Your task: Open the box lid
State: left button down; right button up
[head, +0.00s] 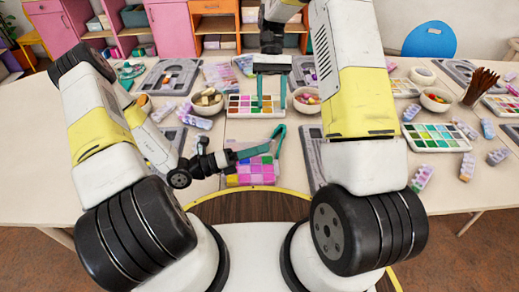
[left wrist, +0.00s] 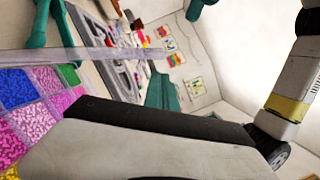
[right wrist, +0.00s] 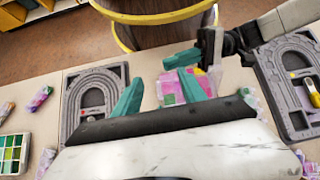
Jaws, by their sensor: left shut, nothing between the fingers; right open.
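The bead box (head: 250,177), with pink, purple and magenta squares, sits at the table's near edge. It also shows at the left of the left wrist view (left wrist: 38,88) and between the fingers in the right wrist view (right wrist: 172,92). A clear strip (left wrist: 85,56), seemingly the lid's edge, crosses above the beads; I cannot tell how far the lid is raised. My left gripper (head: 272,148) is shut and empty, at the box's far side and partly covering it. My right gripper (head: 271,104) is open and empty, pointing down beyond the box.
A paint-coloured palette (head: 246,112) lies beyond the box, under my right gripper. Bowls of beads (head: 207,103) (head: 306,99) stand either side. Grey arch boards (right wrist: 92,100) (right wrist: 290,85) flank the box. A larger palette (head: 436,137) lies to the right.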

jog(key=s+d+r+t+y, duration=0.1)
jog(key=s+d+r+t, duration=0.25)
jog(key=r, duration=0.55)
pick_arm(q)
jog(key=w+r+n, duration=0.1)
jog(key=w, duration=0.1)
jog(key=w+n, duration=0.1)
jog(key=n, duration=0.1)
jog(key=w+r+n+y, duration=0.1)
jog(key=w, duration=0.1)
jog(key=shift+w+r+n, duration=0.3)
jog(key=shift+w, duration=0.4)
pick_arm(e)
jog(key=s+d+r+t, duration=0.2)
jog(key=s+r+t, duration=0.2)
jog(key=s+t, duration=0.2)
jog(key=s+d+r+t, duration=0.2)
jog(key=s+r+t, duration=0.2)
jog(key=s, duration=0.5)
jog(key=shift+s+d+r+t+y, duration=0.25)
jog(key=shift+d+t+y, duration=0.15)
jog(key=shift+t, duration=0.45)
